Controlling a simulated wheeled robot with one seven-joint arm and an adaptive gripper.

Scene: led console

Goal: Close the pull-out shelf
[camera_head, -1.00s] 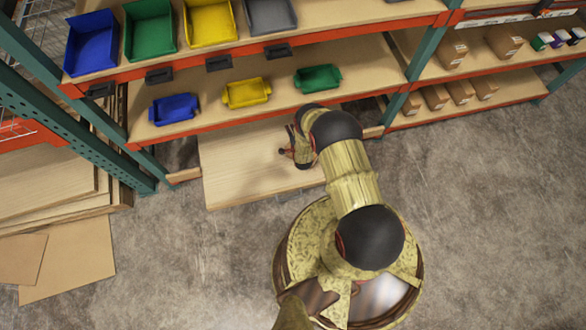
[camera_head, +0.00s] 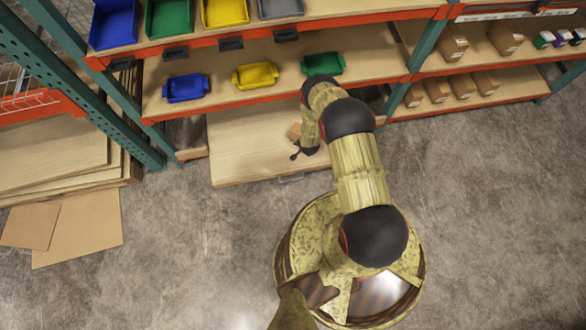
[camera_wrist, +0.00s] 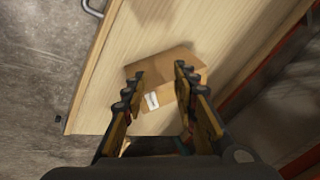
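The pull-out shelf (camera_head: 245,150) is a pale wooden board jutting out from the bottom of the rack, low over the floor. Its grey handle (camera_head: 291,179) is on the front edge; the handle also shows at the top left of the wrist view (camera_wrist: 93,9). A small cardboard box (camera_head: 295,131) lies on the shelf, partly hidden by my arm. In the wrist view the box (camera_wrist: 158,90) shows below and between my fingertips. My gripper (camera_wrist: 160,74) is open, with the fingers apart, over the shelf. I cannot tell whether it touches the box.
A green post (camera_head: 110,95) and stacked boards (camera_head: 70,165) stand at left. Small boxes (camera_head: 437,89) sit at right. The concrete floor in front is clear.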

